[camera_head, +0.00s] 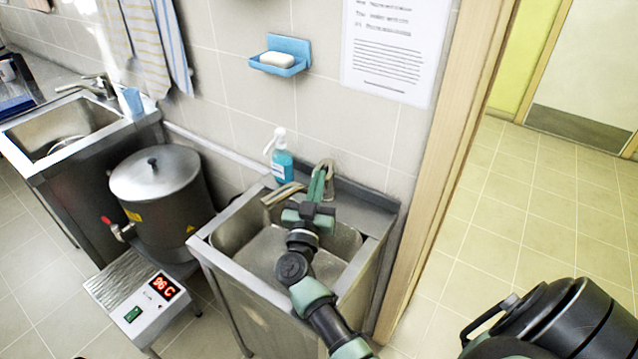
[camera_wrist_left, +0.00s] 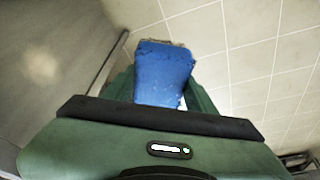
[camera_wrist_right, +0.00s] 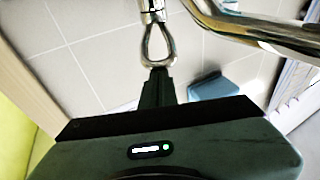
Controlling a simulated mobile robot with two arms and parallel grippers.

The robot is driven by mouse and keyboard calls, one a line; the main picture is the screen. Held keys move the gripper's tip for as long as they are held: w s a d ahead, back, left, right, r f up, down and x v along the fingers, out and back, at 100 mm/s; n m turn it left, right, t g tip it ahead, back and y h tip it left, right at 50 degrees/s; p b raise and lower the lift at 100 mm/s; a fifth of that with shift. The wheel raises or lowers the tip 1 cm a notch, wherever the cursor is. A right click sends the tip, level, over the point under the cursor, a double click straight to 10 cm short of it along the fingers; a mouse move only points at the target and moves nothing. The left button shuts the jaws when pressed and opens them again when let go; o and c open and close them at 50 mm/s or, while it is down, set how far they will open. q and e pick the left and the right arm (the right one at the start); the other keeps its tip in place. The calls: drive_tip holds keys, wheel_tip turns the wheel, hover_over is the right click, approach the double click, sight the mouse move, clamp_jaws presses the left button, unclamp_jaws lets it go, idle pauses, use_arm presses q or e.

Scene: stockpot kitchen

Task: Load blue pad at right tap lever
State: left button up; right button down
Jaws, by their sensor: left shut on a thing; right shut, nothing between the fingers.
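The blue pad (camera_wrist_left: 163,72) is between the fingers of my left gripper (camera_wrist_left: 160,85), which is shut on it. That gripper does not show in the head view. My right gripper (camera_head: 318,190) is over the right sink, shut with nothing between its fingers. The tap there has a loop-shaped lever (camera_wrist_right: 158,45) and a curved metal spout (camera_wrist_right: 245,28). In the right wrist view, the shut fingertips (camera_wrist_right: 158,75) are at the lower end of the loop. I cannot tell whether they touch it. In the head view the spout (camera_head: 283,193) lies left of the gripper.
The right sink (camera_head: 250,290) stands by a wooden door frame (camera_head: 435,170). A soap bottle (camera_head: 281,165) stands behind it; a blue soap dish (camera_head: 280,66) hangs above. A steel pot (camera_head: 160,190), a heater box (camera_head: 135,290) and another sink (camera_head: 60,150) are left.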

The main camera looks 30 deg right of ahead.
use_arm(q)
drive_tip(key=shift+f, duration=0.35)
use_arm(e)
drive_tip(key=shift+f, duration=0.2)
use_arm(q)
drive_tip(key=shift+r, duration=0.15)
use_arm(e)
drive_tip(key=shift+r, duration=0.1)
